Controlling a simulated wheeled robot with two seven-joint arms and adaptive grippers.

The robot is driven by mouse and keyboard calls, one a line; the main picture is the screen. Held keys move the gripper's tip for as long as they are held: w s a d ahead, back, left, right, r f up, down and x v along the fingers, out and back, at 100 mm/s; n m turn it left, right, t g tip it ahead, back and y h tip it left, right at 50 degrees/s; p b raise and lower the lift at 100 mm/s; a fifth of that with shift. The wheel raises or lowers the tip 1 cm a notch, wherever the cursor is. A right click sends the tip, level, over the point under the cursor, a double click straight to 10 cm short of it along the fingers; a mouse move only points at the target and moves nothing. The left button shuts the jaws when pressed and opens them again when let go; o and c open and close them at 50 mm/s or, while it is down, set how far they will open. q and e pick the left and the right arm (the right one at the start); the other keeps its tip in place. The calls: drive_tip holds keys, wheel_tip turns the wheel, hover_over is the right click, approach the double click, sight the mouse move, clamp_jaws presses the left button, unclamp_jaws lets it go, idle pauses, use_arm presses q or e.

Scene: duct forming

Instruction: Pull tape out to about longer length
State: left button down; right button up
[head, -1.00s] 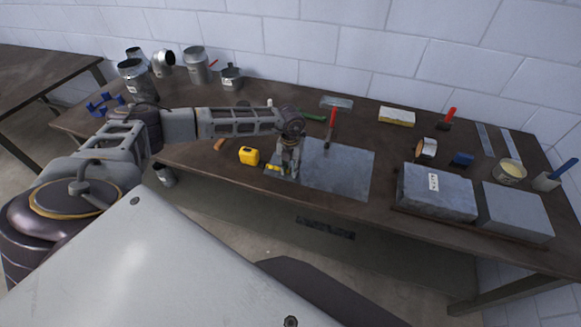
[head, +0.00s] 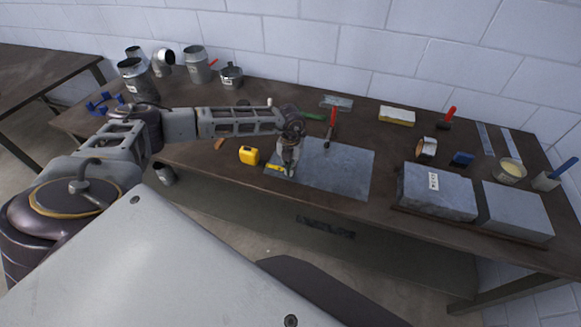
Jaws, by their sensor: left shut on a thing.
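The yellow tape measure (head: 249,155) lies on the brown workbench at the left of the flat grey metal sheet (head: 340,168). A short piece of yellow tape (head: 274,167) shows at the sheet's left edge, between the tape measure and my left gripper. My left gripper (head: 288,172) points down over the left part of the sheet and is shut on the tape's end. The fingertips are small and the exact grip is hard to see. My right gripper is not in view.
A red-handled hammer (head: 330,125) lies at the sheet's back edge. Metal duct pieces (head: 137,80) stand at the back left. Grey blocks (head: 437,192), a tape roll (head: 427,147) and a tub (head: 510,171) are on the right. The sheet's right half is clear.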

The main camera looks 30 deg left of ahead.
sight(343, 186)
use_arm(q)
drive_tip(key=w+d+b, duration=0.1)
drive_tip(key=d+b, duration=0.1)
drive_tip(key=d, duration=0.4)
drive_tip(key=w+d+b, duration=0.1)
drive_tip(key=w+d, duration=0.1)
drive_tip(key=d, duration=0.4)
drive_tip(key=w+d+b, duration=0.1)
drive_tip(key=d+b, duration=0.1)
drive_tip(key=d, duration=0.4)
drive_tip(key=shift+w+d+b, duration=0.15)
drive_tip(key=shift+w+b, duration=0.05)
drive_tip(key=shift+b, duration=0.1)
drive_tip(key=shift+w+d, duration=0.15)
drive_tip(key=shift+d, duration=0.55)
drive_tip(key=c, duration=1.6)
unclamp_jaws()
drive_tip(key=shift+r, duration=0.65)
wheel_tip(343, 186, up, 11)
drive_tip(key=shift+f, duration=0.15)
drive_tip(key=shift+d, duration=0.1)
